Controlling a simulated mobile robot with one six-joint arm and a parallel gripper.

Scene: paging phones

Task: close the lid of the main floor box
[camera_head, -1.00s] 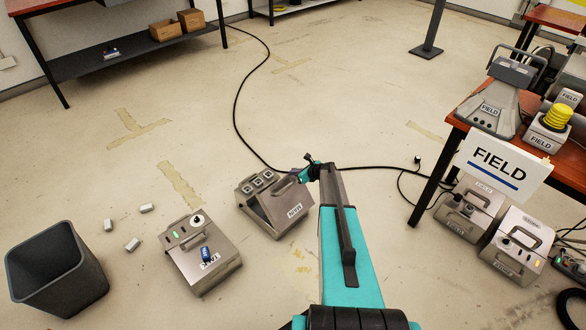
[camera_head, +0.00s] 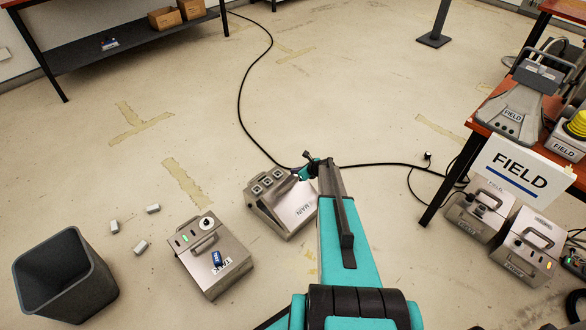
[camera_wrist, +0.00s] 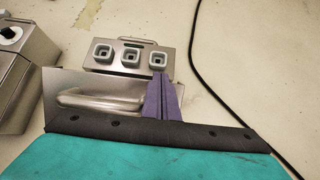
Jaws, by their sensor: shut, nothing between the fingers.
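The main floor box (camera_head: 262,196) is a grey metal box on the floor, left of my arm, with three square sockets on its top strip. My gripper (camera_head: 306,168) is at the box's upper right, by the lid. In the wrist view, the shut purple-grey fingers (camera_wrist: 161,98) are right beside the lid's bar handle (camera_wrist: 100,99), just below the right socket. Nothing shows between them. I cannot tell whether they touch the lid. My arm hides the box's right side.
A second floor box (camera_head: 212,262) with a blue tag stands to the left. A dark bin (camera_head: 65,280) and several small grey blocks lie farther left. A black cable (camera_head: 243,110) runs behind the box.

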